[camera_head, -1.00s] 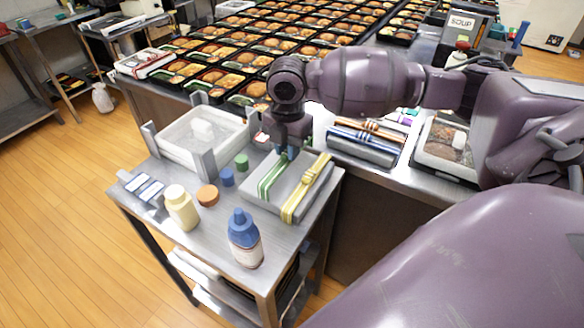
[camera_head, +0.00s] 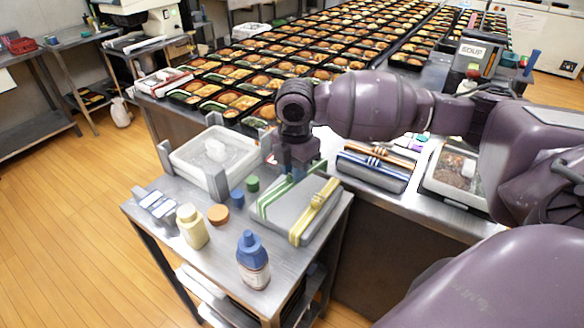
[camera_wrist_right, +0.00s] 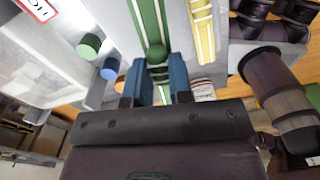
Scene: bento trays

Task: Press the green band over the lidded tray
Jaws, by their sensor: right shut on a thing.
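The grey lidded tray (camera_head: 298,212) lies on the metal cart. The green band (camera_head: 268,203) runs across its left part, and a yellow band (camera_head: 314,212) crosses its right part. My right gripper (camera_head: 297,172) is low over the far end of the green band. The band's far end is hidden by the gripper in the head view. My left gripper is not in view.
An open clear bin (camera_head: 236,162) stands behind left. Blue (camera_head: 237,199) and green (camera_head: 252,184) caps, an orange disc (camera_head: 218,214), a cream bottle (camera_head: 192,227) and a blue-topped bottle (camera_head: 252,262) stand on the cart. Another banded tray (camera_head: 375,172) lies on the right counter.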

